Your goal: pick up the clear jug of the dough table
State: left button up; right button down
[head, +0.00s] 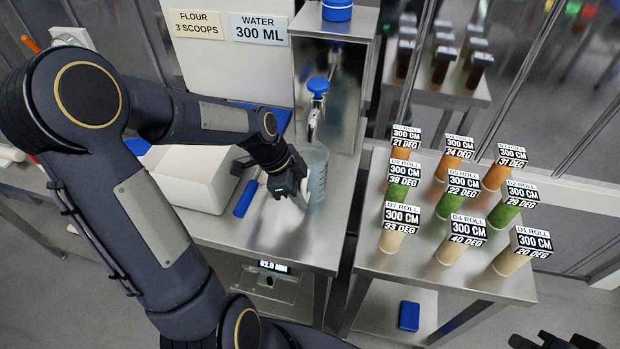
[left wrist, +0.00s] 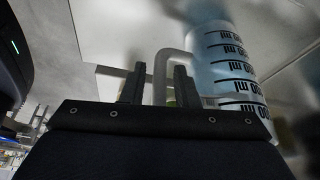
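The clear jug (head: 317,168), with water-blue contents, stands upright under the blue-topped tap on the steel dough table (head: 270,235). In the left wrist view the jug (left wrist: 222,68) shows black ml marks, and its pale handle (left wrist: 160,78) faces my gripper. My left gripper (head: 302,190) is at the handle side of the jug. In the left wrist view its two fingers (left wrist: 159,84) stand apart, with the upright bar of the handle between them and small gaps on both sides. My right gripper (head: 556,342) is only partly in view at the bottom right, away from the jug.
A steel tap housing (head: 340,85) with a blue-handled tap (head: 317,88) stands behind the jug. A white box (head: 185,175) and a blue bar (head: 245,198) lie to the left. A second table (head: 400,265) at right holds several labelled rolls.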

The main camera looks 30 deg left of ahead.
pick_arm(q)
grip_shut()
jog(key=shift+r, duration=0.1)
